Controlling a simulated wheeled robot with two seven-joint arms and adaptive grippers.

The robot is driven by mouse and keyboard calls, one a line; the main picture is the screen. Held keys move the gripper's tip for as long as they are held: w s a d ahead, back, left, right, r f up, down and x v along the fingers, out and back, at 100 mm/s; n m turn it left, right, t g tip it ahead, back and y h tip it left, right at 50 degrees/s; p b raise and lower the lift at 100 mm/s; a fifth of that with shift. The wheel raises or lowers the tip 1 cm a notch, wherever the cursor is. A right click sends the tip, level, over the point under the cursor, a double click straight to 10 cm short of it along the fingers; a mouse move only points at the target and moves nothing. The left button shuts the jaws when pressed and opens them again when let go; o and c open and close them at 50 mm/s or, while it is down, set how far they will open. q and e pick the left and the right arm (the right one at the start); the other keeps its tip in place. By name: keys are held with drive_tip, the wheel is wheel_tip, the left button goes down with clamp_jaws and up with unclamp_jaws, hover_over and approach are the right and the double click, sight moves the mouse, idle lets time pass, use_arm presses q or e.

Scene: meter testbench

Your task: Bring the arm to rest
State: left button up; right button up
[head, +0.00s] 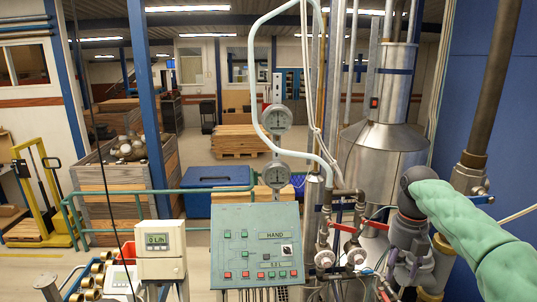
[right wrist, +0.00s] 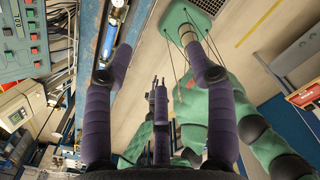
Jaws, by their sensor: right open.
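My right arm comes in from the right in the head view in a green sleeve, its dark wrist bent downward. My right gripper (head: 388,284) hangs below it at the lower right, in front of pipes and valves and partly lost against them. In the right wrist view my right gripper (right wrist: 157,55) has its two dark fingers spread wide apart, with nothing held between them. A dark jointed part stands between them; I cannot tell what it belongs to. My left arm and gripper do not show in the head view.
A green control panel (head: 257,252) stands at the lower middle, with a flow display (head: 160,250) to its left. Two round gauges (head: 277,119) rise above the panel. A metal tank (head: 385,155) and red-handled valves (head: 345,226) crowd the space near my right gripper.

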drive_tip(key=a+f+m+y, duration=0.1)
drive_tip(key=a+f+m, duration=0.35)
drive_tip(key=f, duration=0.75)
drive_tip(key=a+f+m+y, duration=0.1)
drive_tip(key=a+f+m, duration=0.3)
drive_tip(key=f, duration=0.8)
drive_tip(key=a+f+m+y, duration=0.1)
drive_tip(key=a+f+m, duration=0.35)
drive_tip(key=f, duration=0.75)
drive_tip(key=s+a+f+m, duration=0.4)
drive_tip(key=s+f+m, duration=0.7)
drive_tip(key=s+f, duration=0.1)
drive_tip(key=s+a+f+m+y, duration=0.1)
drive_tip(key=s+a+f+m, duration=0.1)
drive_tip(key=s+m, duration=0.4)
drive_tip(key=s+a+f+m, duration=0.2)
drive_tip(key=s+f+m, duration=0.15)
drive_tip(key=s, duration=0.45)
use_arm(q)
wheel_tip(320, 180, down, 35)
drive_tip(key=b, duration=3.4)
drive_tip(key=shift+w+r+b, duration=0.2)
drive_tip(key=shift+b, duration=0.1)
use_arm(e)
wheel_tip(320, 180, down, 32)
drive_tip(key=w+a, duration=0.1)
drive_tip(key=w, duration=0.1)
drive_tip(key=shift+a, duration=0.25)
drive_tip(key=shift+f+n, duration=0.1)
drive_tip(key=shift+n, duration=0.15)
